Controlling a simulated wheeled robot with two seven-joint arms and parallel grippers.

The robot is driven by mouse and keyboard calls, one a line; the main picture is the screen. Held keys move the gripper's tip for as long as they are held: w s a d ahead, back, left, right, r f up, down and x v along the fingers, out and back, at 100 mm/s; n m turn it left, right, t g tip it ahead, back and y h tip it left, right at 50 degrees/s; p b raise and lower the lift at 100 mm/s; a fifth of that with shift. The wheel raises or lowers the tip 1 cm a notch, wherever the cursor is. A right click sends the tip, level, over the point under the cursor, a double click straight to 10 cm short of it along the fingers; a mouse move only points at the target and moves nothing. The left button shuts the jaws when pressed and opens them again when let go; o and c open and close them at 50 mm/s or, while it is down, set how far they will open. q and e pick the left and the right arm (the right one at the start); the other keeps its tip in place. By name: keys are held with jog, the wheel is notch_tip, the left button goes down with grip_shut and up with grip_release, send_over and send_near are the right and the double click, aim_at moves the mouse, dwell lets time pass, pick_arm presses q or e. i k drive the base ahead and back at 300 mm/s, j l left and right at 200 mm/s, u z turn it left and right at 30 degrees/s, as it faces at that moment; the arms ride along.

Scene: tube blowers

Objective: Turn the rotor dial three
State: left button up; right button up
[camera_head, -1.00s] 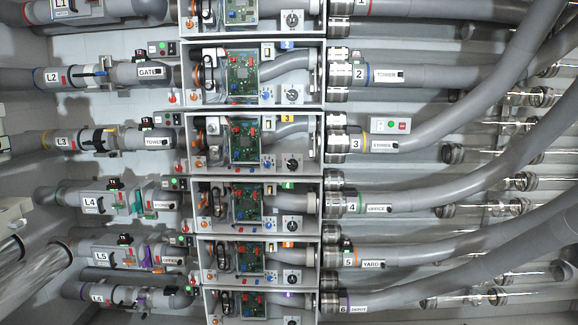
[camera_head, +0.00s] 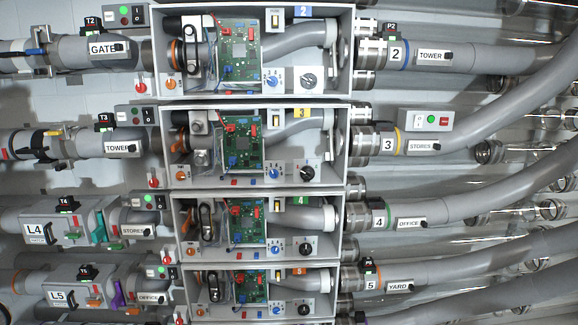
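Box three (camera_head: 343,140), an open grey housing with a yellow "3" tag (camera_head: 301,113), is in the middle of the head view. At its lower right are a blue dial (camera_head: 274,174) and a larger black dial (camera_head: 307,173) on a pale plate. Neither carries a readable name, so I cannot tell from the picture which is the rotor dial. A green circuit board (camera_head: 237,145) and a grey bent tube (camera_head: 300,127) are inside the box. Neither of my grippers is in view, and nothing covers the dials.
Similar boxes stand above with a blue "2" tag (camera_head: 303,12) and below with a green "4" tag (camera_head: 300,200), each with its own dials. Thick grey pipes (camera_head: 485,118) run to the right. A control box with green and red buttons (camera_head: 426,120) sits right of box three.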

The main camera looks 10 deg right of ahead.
aim_at(307, 172)
jog(key=i+l+u, duration=0.15)
jog(key=i+l, duration=0.8)
jog(key=i+l+u, duration=0.1)
jog(key=l, duration=0.65)
jog(key=i+l, duration=0.1)
jog(key=l, duration=0.65)
jog(key=k+l, duration=0.2)
jog(key=l, duration=0.15)
jog(key=k+l+u, duration=0.1)
jog(key=l, duration=0.3)
jog(key=k+l, duration=0.3)
